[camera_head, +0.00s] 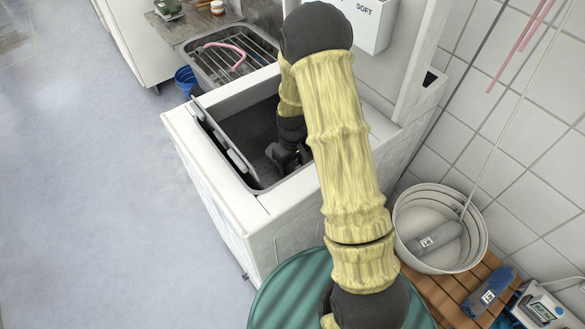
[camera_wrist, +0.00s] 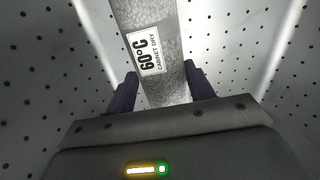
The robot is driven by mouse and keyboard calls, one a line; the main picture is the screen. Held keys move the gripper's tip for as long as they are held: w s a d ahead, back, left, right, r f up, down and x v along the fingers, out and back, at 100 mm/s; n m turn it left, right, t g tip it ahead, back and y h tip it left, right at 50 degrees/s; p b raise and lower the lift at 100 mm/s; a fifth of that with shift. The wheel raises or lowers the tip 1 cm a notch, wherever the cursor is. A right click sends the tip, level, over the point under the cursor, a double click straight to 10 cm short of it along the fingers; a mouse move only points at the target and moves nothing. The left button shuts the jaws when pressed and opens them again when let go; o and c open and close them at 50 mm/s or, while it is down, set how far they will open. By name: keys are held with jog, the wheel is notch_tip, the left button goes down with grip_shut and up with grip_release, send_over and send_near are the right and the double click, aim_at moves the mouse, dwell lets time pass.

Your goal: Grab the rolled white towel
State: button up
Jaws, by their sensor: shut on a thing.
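A rolled towel (camera_wrist: 150,16), pale grey-white in this light, lies between my fingers in the wrist view. It bears a white label reading "60°C cabinet dry". My gripper (camera_wrist: 160,84) is shut on it, one dark finger on each side. In the head view, my gripper (camera_head: 287,154) is down inside the dark opening of a white top-loading machine (camera_head: 188,165). In that view my arm and the opening's shadow hide the towel. Grey walls dotted with holes surround the gripper in the wrist view.
A white bucket (camera_head: 408,207) at right holds a grey labelled roll (camera_head: 435,240). A blue labelled roll (camera_head: 488,290) lies on wooden slats (camera_head: 455,291). A green ribbed round top (camera_head: 290,290) is in front. A wire rack (camera_head: 215,70) stands behind the machine. Open floor lies at left.

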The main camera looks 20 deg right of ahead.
notch_tip(320, 180, up, 25)
jog(key=p, duration=0.5)
